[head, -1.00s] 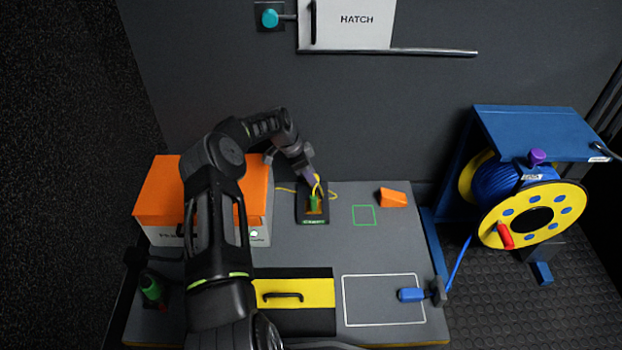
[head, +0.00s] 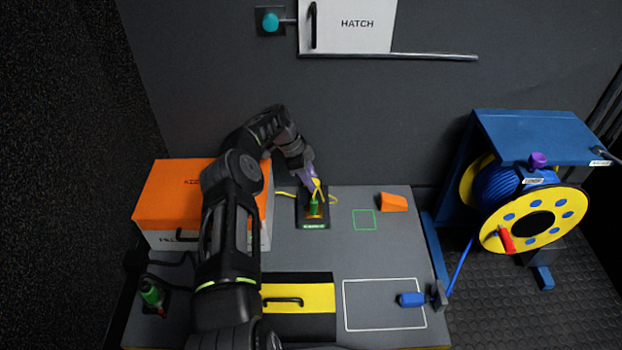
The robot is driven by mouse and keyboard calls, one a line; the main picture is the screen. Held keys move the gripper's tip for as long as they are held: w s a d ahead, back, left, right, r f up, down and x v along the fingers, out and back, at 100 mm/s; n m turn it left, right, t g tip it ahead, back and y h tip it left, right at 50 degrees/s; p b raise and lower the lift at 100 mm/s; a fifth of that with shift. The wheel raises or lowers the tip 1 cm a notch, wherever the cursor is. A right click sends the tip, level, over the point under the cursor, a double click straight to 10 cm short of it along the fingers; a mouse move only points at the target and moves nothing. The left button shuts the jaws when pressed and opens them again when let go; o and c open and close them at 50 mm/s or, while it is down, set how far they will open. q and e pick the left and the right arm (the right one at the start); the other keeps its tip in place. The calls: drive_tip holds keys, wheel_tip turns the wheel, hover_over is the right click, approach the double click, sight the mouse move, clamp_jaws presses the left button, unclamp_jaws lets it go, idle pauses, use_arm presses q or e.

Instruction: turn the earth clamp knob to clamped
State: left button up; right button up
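A small black plate with a green label stands at the back of the grey bench; I take it for the earth clamp (head: 314,223). A green part (head: 314,206) stands up on it, with a yellow cable beside it. My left gripper (head: 313,183) comes in from the upper left, fingers pointing down just above and behind the green part. It is too small to tell whether the fingers touch the part or are open. The knob's setting cannot be read. My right gripper is not in view.
An orange-lidded box (head: 165,195) stands at left, partly behind my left arm. An orange wedge (head: 393,202) lies right of the clamp. A yellow drawer front with a black handle (head: 283,301) is at the front. A blue cable reel (head: 500,185) stands at right. The bench middle is clear.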

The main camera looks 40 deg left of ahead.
use_arm(q)
drive_tip(key=o, duration=0.4)
drive_tip(key=p+v, duration=0.3)
drive_tip(key=v, duration=0.4)
drive_tip(key=shift+r, duration=0.3)
drive_tip(key=shift+s+a, duration=0.15)
